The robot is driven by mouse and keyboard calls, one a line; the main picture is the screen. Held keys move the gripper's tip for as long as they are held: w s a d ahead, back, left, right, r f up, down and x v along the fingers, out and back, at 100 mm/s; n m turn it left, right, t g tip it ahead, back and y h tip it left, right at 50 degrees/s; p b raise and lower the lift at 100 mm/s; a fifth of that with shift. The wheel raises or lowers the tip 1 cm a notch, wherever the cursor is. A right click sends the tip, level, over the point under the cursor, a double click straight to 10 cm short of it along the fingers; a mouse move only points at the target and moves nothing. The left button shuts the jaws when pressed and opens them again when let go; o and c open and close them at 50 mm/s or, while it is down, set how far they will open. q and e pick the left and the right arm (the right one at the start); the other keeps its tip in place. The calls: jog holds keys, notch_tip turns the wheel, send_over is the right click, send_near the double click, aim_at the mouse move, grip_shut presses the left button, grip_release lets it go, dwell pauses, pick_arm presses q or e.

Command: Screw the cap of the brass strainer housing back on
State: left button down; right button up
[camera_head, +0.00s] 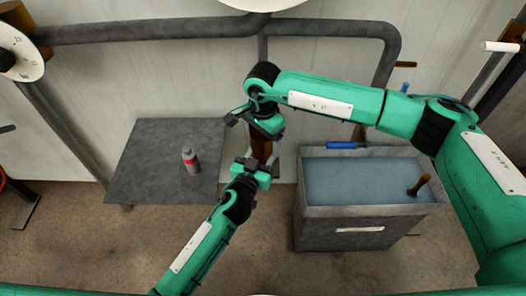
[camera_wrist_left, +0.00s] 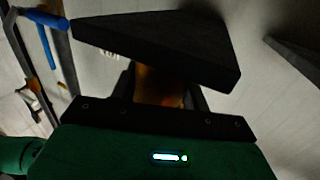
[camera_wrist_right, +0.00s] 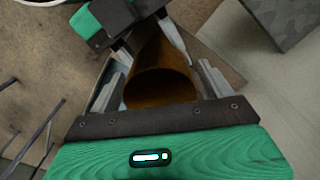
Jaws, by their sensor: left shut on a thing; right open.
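The brass strainer housing (camera_head: 260,148) is an upright brown-gold cylinder at centre, partly hidden by both grippers. In the right wrist view its round end (camera_wrist_right: 160,88) lies between the fingers of my right gripper (camera_wrist_right: 160,75); I cannot tell whether this end is open or capped. My right gripper (camera_head: 264,134) is open around it from above. My left gripper (camera_head: 261,160) is shut on the housing lower down; brass (camera_wrist_left: 160,85) shows between its fingers in the left wrist view, under a dark slab-like shape. I cannot make out a separate cap.
A grey table (camera_head: 150,165) at left carries a red-and-grey bottle (camera_head: 191,160). A grey tank (camera_head: 345,212) of water stands at right, with a brown-handled thing (camera_head: 420,184) in it and a blue-handled tool (camera_head: 342,145) on its rim. Grey pipes (camera_head: 150,30) run along the wall.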

jog(key=shift+f, duration=0.1)
jog(key=c, duration=1)
jog(key=o, duration=1.2)
notch_tip(320, 180, up, 12)
jog(key=shift+r, duration=0.1)
pick_arm(q)
jog(key=c, duration=0.6)
grip_release()
